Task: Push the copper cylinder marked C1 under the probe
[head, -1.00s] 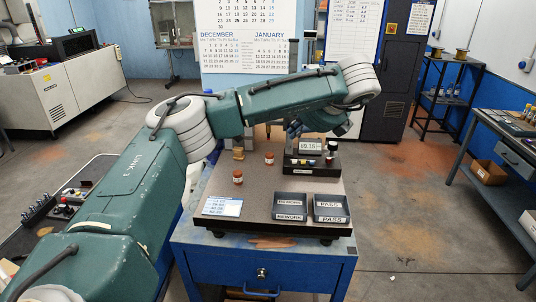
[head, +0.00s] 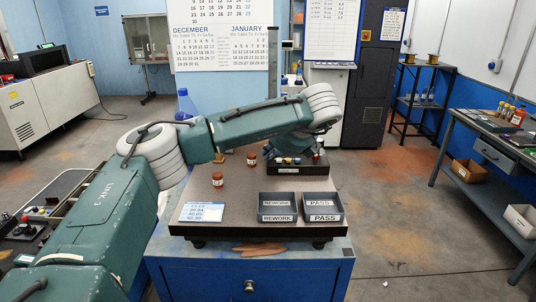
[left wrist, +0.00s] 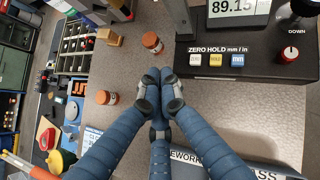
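Two copper-coloured cylinders with white bands stand on the granite plate (head: 235,205). The nearer one (head: 217,179) is left of the farther one (head: 251,158). In the left wrist view they are the lower left cylinder (left wrist: 107,97) and the upper cylinder (left wrist: 152,42). I cannot read which is C1. My left gripper (left wrist: 158,75) has its fingers together with nothing seen between them. In the left wrist view its tips are right of the lower cylinder and below the upper one, apart from both. I cannot make out the probe tip. My right gripper is out of view.
A gauge box (left wrist: 245,64) with buttons and a display (left wrist: 228,10) stands right of the fingers. REWORK (head: 277,207) and PASS (head: 322,206) trays sit at the plate's front right. A brass-coloured block (left wrist: 109,37) and rack (left wrist: 75,47) are at left.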

